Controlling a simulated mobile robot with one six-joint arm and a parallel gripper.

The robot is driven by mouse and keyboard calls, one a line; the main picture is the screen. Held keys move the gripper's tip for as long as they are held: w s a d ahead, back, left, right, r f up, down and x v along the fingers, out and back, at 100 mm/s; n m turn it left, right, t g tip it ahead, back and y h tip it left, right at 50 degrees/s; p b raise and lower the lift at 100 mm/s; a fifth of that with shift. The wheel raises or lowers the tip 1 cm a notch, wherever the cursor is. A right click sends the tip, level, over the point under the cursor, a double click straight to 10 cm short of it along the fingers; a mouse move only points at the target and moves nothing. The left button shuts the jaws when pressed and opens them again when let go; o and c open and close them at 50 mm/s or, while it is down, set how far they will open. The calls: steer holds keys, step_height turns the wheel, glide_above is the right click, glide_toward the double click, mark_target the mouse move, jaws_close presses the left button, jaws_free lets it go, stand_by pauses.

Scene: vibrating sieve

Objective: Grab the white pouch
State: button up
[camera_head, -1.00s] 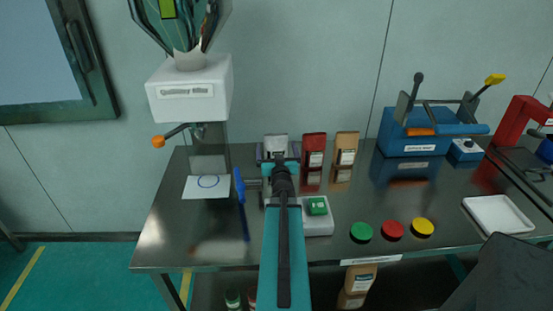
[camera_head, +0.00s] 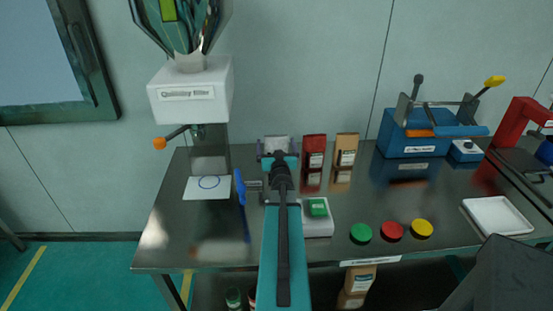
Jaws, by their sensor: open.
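The white pouch (camera_head: 276,143) stands at the back of the steel table, left of a red pouch and a brown pouch. Only its upper part shows; my arm and gripper hide the rest. My gripper (camera_head: 278,157) is open, in front of the pouch, with its fingers spread to either side of it in the picture. I cannot tell whether the fingers touch the pouch.
The red pouch (camera_head: 314,150) and brown pouch (camera_head: 346,149) stand close on the right. A white scale (camera_head: 318,229) with a green item lies nearer. Green, red and yellow lids (camera_head: 391,231) sit right of it. A white dispenser (camera_head: 190,95) stands left; a blue sealer (camera_head: 412,140) stands right.

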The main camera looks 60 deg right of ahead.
steer(key=shift+p+x, duration=0.55)
steer(key=shift+x, duration=1.5)
steer(key=shift+c, duration=0.3)
steer(key=c, duration=1.4)
steer(key=shift+r, duration=0.1)
step_height(320, 180, up, 10)
steer(key=shift+p, duration=0.4)
